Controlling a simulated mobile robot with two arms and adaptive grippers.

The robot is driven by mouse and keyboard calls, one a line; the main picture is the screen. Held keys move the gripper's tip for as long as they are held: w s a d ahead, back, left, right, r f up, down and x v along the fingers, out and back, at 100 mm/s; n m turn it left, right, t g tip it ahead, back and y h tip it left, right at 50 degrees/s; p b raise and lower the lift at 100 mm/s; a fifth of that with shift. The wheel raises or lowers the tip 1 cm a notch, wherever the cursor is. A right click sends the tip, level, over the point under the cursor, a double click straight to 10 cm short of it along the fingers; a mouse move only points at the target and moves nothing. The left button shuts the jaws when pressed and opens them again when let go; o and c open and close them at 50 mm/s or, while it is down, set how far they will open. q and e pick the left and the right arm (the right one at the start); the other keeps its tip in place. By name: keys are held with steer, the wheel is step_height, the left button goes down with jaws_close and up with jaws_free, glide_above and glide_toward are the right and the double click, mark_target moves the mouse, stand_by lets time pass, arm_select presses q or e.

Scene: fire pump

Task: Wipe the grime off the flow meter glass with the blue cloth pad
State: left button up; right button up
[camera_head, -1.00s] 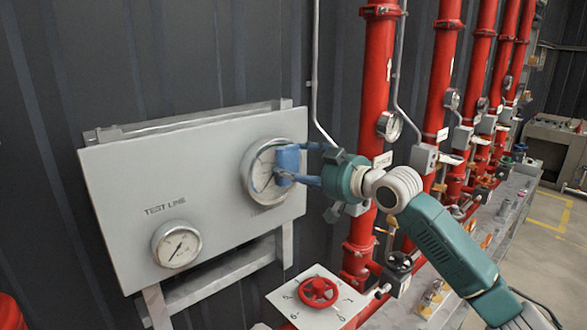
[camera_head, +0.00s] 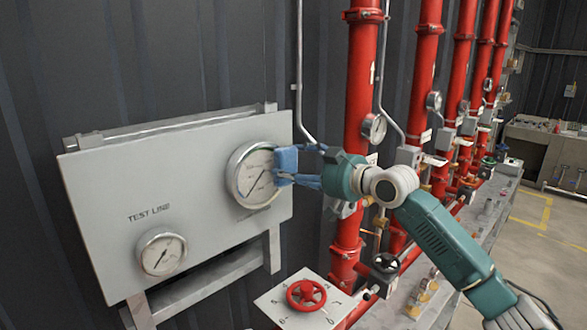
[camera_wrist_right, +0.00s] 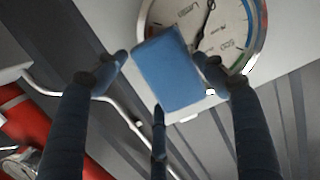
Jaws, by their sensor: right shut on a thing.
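The flow meter (camera_head: 256,176) is the larger round gauge on the grey TEST LINE panel, and it also shows in the right wrist view (camera_wrist_right: 226,22). The blue cloth pad (camera_head: 287,162) is at the right edge of its glass in the head view. In the right wrist view the pad (camera_wrist_right: 168,72) overlaps the lower left of the dial. Whether it touches the glass I cannot tell. My right gripper (camera_head: 300,170) is shut on the pad, its fingers on both sides of it. No clear grime shows on the visible glass. My left gripper is not in view.
A smaller gauge (camera_head: 161,255) sits low on the panel (camera_head: 110,225). A red handwheel (camera_head: 306,295) on a plate stands below. Red vertical pipes (camera_head: 361,110) with gauges and grey boxes stand behind my right arm. Open floor shows at the far right.

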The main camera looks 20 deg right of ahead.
steer(key=v, duration=0.1)
steer(key=b+v, duration=0.1)
steer(key=v, duration=0.2)
steer(key=shift+s+d+f+b, duration=0.15)
steer(key=shift+s+f+b, duration=0.15)
steer(key=shift+f, duration=0.05)
steer(key=shift+s+r, duration=0.1)
steer(key=shift+s, duration=0.1)
steer(key=b+v, duration=0.2)
steer(key=v, duration=0.1)
steer(key=shift+f, duration=0.25)
